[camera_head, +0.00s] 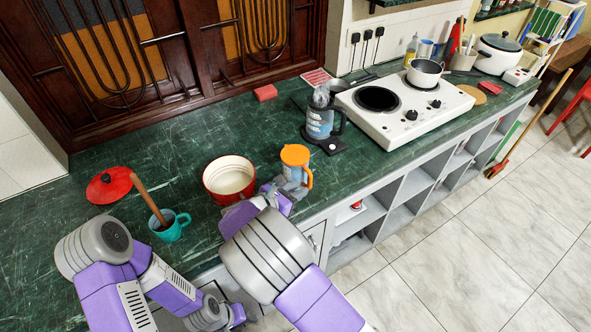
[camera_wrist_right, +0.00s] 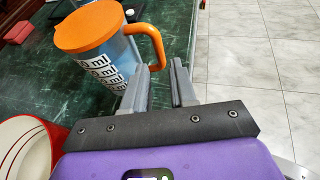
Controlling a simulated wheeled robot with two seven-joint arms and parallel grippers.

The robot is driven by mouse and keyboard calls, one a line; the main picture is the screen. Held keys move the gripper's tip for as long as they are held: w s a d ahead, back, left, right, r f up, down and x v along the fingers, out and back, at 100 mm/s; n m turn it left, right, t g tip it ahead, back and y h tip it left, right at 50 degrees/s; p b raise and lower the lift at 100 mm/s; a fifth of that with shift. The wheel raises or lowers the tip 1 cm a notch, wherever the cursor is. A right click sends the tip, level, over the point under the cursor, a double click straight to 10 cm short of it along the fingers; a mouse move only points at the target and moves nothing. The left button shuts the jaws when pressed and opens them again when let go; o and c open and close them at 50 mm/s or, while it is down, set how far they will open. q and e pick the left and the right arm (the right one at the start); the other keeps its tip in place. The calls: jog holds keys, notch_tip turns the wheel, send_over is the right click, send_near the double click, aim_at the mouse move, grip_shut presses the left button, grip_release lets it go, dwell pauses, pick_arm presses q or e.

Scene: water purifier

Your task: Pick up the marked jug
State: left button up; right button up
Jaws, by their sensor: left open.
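The marked jug (camera_head: 293,172) has an orange lid and handle and a clear bluish body. It stands upright on the green counter near the front edge. In the right wrist view the jug (camera_wrist_right: 98,50) shows black "ml" labels, with its handle curving toward my fingers. My right gripper (camera_head: 284,188) is beside the jug. Its two fingers (camera_wrist_right: 161,80) are apart, with the handle's lower end at the fingertips; I cannot tell whether it lies between them. My left gripper (camera_head: 236,314) is low at the counter's front, away from the jug, open; its fingers are hard to make out.
A red pot (camera_head: 229,178) stands left of the jug. A teal mug (camera_head: 172,228) with a wooden-handled tool and a red lid (camera_head: 108,186) are further left. A kettle (camera_head: 321,117) and a white stove (camera_head: 405,112) stand behind to the right.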

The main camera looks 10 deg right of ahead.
aim_at(310, 184)
jog(key=b+x, duration=0.1)
jog(key=x, duration=0.5)
jog(key=shift+w+d+f+b, duration=0.15)
jog(key=shift+d+f+b, duration=0.05)
jog(key=shift+d+b, duration=0.1)
grip_shut()
dwell(1.0)
